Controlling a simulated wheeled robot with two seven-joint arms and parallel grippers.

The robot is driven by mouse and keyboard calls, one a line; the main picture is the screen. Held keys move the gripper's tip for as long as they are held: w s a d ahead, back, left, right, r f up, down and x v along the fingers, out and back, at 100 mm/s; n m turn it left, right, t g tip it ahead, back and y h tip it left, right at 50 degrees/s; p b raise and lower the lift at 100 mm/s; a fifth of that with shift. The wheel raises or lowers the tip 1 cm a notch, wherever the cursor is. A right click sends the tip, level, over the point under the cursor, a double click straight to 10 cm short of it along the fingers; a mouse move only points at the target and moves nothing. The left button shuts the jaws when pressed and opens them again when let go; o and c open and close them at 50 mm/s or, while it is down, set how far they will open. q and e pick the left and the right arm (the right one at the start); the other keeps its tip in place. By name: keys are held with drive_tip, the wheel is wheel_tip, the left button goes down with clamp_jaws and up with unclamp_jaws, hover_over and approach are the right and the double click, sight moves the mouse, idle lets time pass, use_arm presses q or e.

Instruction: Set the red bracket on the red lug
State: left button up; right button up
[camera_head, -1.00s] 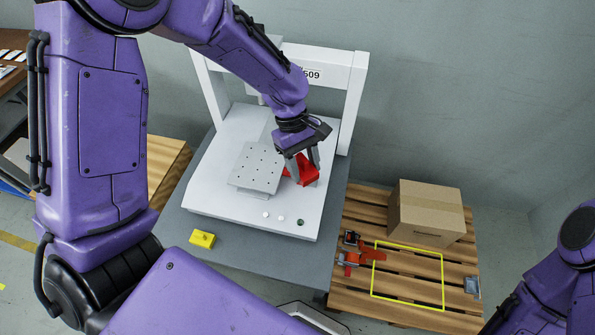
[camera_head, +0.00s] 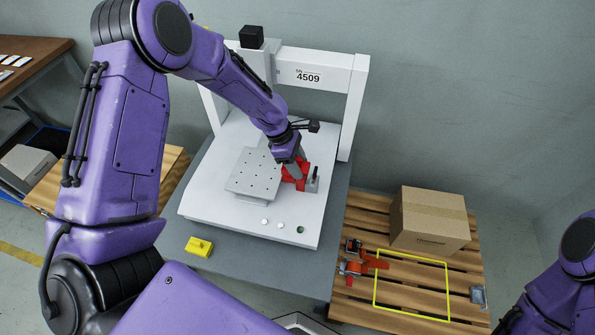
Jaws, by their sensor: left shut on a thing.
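My left gripper (camera_head: 296,172) is shut on the red bracket (camera_head: 301,185), over the right side of the white machine's bed, just right of the drilled grey plate. The fingers cover part of the bracket. A small grey block with a dark upright pin (camera_head: 316,180) stands right beside the bracket; I cannot tell whether they touch. I cannot make out the red lug apart from the red bracket here. My right gripper is out of view; only part of that arm shows at the right edge.
The white gantry machine (camera_head: 205,205) frames the work area, with the drilled grey plate (camera_head: 253,172) on its bed. A yellow block (camera_head: 199,246) lies at front left. On the pallet are a cardboard box (camera_head: 428,220), red-and-black clamp-like parts (camera_head: 372,261) and a yellow outline.

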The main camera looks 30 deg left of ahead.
use_arm(q)
drive_tip(key=shift+w+a+f, duration=0.15)
drive_tip(key=shift+w+f, duration=0.2)
drive_tip(key=shift+f, duration=0.05)
drive_tip(key=shift+w+a+f, duration=0.1)
drive_tip(key=shift+w+f, duration=0.1)
drive_tip(key=shift+f, duration=1.6)
drive_tip(key=shift+f, duration=0.1)
drive_tip(key=shift+f, duration=0.4)
drive_tip(key=o, duration=1.1)
drive_tip(key=p+v, duration=0.1)
drive_tip(key=v, duration=1.2)
